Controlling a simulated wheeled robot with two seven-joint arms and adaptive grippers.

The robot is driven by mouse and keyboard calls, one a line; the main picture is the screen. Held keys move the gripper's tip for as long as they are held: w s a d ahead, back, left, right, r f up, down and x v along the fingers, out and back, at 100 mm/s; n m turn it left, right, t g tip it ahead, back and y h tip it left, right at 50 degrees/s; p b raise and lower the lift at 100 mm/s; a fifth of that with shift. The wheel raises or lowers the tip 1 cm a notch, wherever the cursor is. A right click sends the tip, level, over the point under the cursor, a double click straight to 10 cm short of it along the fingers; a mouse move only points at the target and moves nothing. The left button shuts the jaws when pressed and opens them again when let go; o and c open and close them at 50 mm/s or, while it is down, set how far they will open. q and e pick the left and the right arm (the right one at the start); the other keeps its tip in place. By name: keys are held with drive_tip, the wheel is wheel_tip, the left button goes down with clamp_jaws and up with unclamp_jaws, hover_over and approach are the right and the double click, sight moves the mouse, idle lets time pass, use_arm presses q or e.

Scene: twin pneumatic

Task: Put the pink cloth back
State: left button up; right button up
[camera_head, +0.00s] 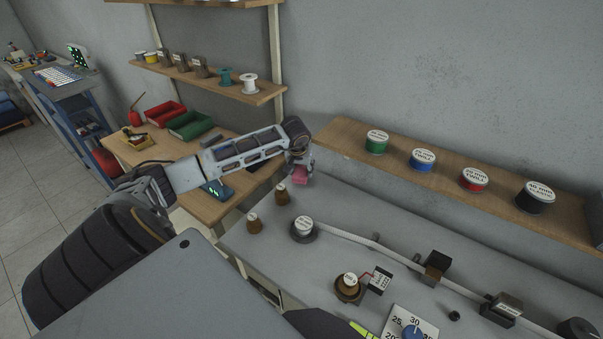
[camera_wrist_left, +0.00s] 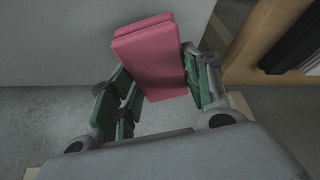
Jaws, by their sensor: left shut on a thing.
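The pink cloth (camera_wrist_left: 150,55) is a folded pad held between the green-padded fingers of my left gripper (camera_wrist_left: 155,95) in the left wrist view. In the head view the cloth (camera_head: 300,175) shows as a small pink block under the wrist, near the far left end of the grey bench (camera_head: 335,195). My left gripper (camera_head: 299,168) is shut on it. From these views I cannot tell whether the cloth touches the bench. My right gripper is not in view.
Brown-based weights (camera_head: 281,195) and a white-topped spool (camera_head: 304,228) stand close by on the bench. A wooden shelf (camera_head: 400,170) with several coloured spools runs along the wall. A wooden table (camera_head: 170,150) with red and green bins lies to the left.

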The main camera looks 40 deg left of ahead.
use_arm(q)
drive_tip(key=shift+f, duration=1.15)
drive_tip(key=shift+f, duration=0.1)
drive_tip(key=o, duration=0.9)
drive_tip(key=shift+b+v, duration=0.5)
drive_tip(key=shift+v, duration=5.6)
drive_tip(key=shift+w, duration=0.1)
